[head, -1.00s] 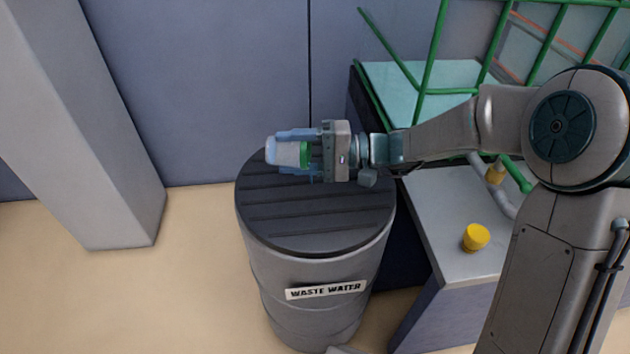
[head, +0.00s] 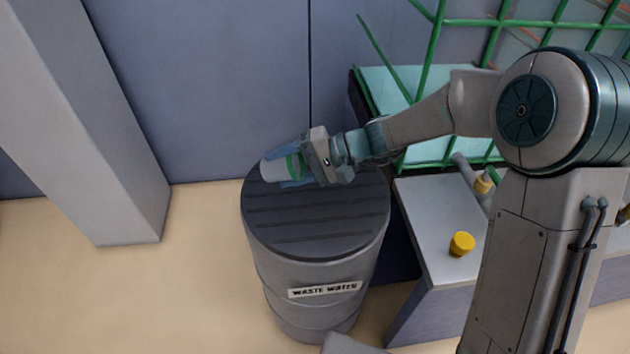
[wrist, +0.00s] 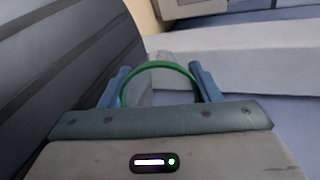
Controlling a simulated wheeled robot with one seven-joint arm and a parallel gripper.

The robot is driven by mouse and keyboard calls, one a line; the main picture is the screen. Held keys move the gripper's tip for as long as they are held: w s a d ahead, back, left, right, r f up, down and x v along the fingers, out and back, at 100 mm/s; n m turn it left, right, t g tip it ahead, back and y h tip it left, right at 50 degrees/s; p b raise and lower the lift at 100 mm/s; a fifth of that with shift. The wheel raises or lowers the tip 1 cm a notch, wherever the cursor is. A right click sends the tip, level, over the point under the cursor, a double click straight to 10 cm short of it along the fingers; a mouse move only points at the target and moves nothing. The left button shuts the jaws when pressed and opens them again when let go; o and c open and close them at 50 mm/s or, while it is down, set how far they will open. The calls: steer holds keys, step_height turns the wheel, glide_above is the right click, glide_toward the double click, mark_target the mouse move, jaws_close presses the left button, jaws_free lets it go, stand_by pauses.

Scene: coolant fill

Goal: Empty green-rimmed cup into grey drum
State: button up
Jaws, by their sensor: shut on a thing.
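The white cup with a green rim (head: 271,170) is tipped on its side above the far left part of the grey drum's top. Its white end points left and its green band lies close to my palm. My gripper (head: 284,171) is shut on the cup, with blue fingers on either side of it. The grey drum (head: 310,268) has a dark slatted top and a "WASTE WATER" label. In the wrist view the green rim (wrist: 160,66) arcs between the fingers. The cup's inside and any liquid cannot be seen.
A grey bench (head: 430,215) stands right of the drum, with a yellow cap-like piece (head: 462,244) on it. Green bars (head: 432,60) rise behind my arm. A grey pillar (head: 105,130) stands at left, with open floor before it.

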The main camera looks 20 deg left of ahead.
mark_target(261, 163)
steer(key=shift+s+a+r+t+h+p, duration=0.1)
steer(key=shift+r+t+h+p, duration=0.2)
steer(key=shift+h+p, duration=0.7)
steer(key=shift+a+r+t+h+p, duration=0.1)
steer(key=shift+r+t+h+p, duration=0.2)
steer(key=shift+p, duration=1.35)
steer(key=shift+f+h+p, duration=0.3)
steer(key=shift+h+p, duration=0.3)
steer(key=shift+p, duration=0.65)
steer(key=h+p, duration=0.1)
steer(key=p, duration=0.4)
steer(key=shift+a+r+m+t+h, duration=0.3)
steer(key=shift+r+h, duration=0.1)
